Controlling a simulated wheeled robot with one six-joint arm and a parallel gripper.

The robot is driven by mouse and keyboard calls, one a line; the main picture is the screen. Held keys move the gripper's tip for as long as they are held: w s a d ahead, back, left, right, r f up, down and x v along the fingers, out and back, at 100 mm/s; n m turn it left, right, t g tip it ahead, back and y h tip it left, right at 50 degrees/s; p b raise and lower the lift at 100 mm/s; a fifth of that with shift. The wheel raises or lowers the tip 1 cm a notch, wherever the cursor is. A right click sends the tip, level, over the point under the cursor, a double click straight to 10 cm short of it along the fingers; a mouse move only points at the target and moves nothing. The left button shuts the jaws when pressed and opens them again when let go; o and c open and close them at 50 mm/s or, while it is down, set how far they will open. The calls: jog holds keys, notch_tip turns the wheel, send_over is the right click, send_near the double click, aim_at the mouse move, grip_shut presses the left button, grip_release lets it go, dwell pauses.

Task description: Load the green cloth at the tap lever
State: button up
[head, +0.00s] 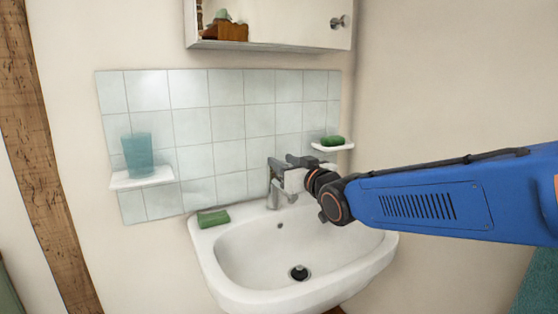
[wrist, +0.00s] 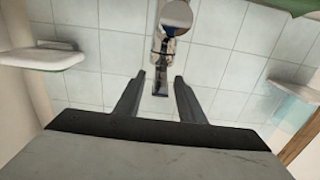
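A green block-like item (head: 213,218), perhaps the folded cloth, lies on the left back corner of the white basin. A second green item (head: 332,141) sits on the small right shelf; I cannot tell for sure which is the cloth. The chrome tap (head: 272,190) stands at the back of the basin, partly hidden by my gripper (head: 283,168). In the wrist view the tap (wrist: 161,50) shows beyond the gap between my spread fingers, with its lever not clearly made out. My gripper is open and holds nothing. A green edge (wrist: 298,5) shows at the wrist view's top right.
The basin (head: 240,290) is empty, with a dark drain (head: 298,272). A teal cup (head: 138,155) stands on the left shelf (head: 142,180). A wall cabinet (head: 290,25) hangs above the tiles (head: 225,120). The right shelf (head: 340,148) is close beyond my gripper.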

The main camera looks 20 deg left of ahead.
jog(key=shift+x, duration=1.45)
grip_shut()
jog(key=shift+a+r+g+h, duration=0.1)
jog(key=shift+g+h, duration=0.2)
grip_release()
